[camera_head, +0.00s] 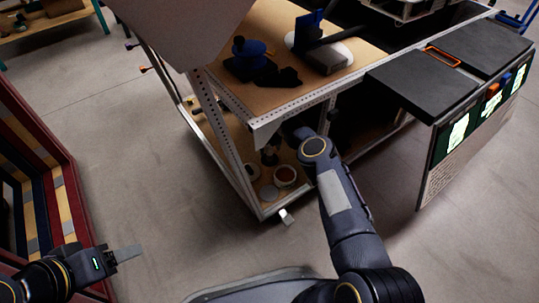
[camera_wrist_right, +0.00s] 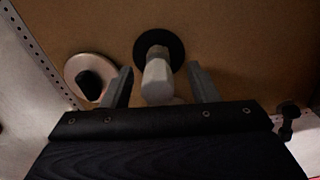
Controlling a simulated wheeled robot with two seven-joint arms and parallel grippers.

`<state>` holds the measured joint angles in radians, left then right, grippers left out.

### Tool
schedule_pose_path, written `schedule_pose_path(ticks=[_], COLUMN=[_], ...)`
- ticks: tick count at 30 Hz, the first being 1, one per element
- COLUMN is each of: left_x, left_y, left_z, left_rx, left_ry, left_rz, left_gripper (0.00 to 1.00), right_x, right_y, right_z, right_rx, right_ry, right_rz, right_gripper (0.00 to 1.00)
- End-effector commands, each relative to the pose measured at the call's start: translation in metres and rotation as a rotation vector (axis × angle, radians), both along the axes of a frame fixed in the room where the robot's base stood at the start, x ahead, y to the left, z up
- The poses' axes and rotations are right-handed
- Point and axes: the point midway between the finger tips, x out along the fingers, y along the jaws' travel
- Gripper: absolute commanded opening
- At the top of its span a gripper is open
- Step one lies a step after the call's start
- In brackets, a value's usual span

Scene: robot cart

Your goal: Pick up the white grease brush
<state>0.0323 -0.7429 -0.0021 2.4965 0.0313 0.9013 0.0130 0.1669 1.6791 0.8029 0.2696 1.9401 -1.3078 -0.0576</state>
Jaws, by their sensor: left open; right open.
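A pale white-grey object with a faceted body (camera_wrist_right: 157,78), which looks like the white grease brush, stands in front of a round black disc on the brown lower shelf in the right wrist view. My right gripper (camera_wrist_right: 159,69) is open, with one finger on each side of it. I cannot tell whether the fingers touch it. In the head view my right arm (camera_head: 340,195) reaches into the cart's lower level, and its gripper is largely hidden there. My left gripper (camera_head: 126,253) is open and empty over the floor at lower left.
The cart's metal post (camera_head: 218,125) and top board (camera_head: 283,90) frame the opening. A white-rimmed round container (camera_head: 285,175) sits on the lower shelf. A pale disc with a black knob (camera_wrist_right: 92,78) lies left of the right gripper. A red-edged rack (camera_head: 62,165) stands left.

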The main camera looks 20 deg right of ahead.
Motion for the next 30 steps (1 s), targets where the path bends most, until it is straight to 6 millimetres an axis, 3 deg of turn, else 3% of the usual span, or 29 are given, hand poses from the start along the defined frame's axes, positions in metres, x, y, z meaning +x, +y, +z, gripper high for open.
schedule_pose_path(ticks=[4,13,24,30], left_x=[0.000,0.000,0.000,0.000], left_y=[0.000,0.000,0.000,0.000], left_z=[-0.016,-0.016,-0.016,-0.016], left_rx=[0.000,0.000,0.000,0.000], left_ry=[0.000,0.000,0.000,0.000], left_rz=[0.000,0.000,0.000,0.000], left_gripper=[0.61,0.61,0.61,0.61], right_x=[-0.002,-0.002,-0.002,-0.002], right_y=[0.003,0.002,0.002,0.002], right_z=[-0.030,-0.032,-0.032,-0.032], right_rx=[0.000,0.000,0.000,0.000], right_ry=[0.002,0.000,0.000,0.000], right_rz=[-0.001,0.001,0.001,0.001], right_gripper=[0.54,0.53,0.05,0.05])
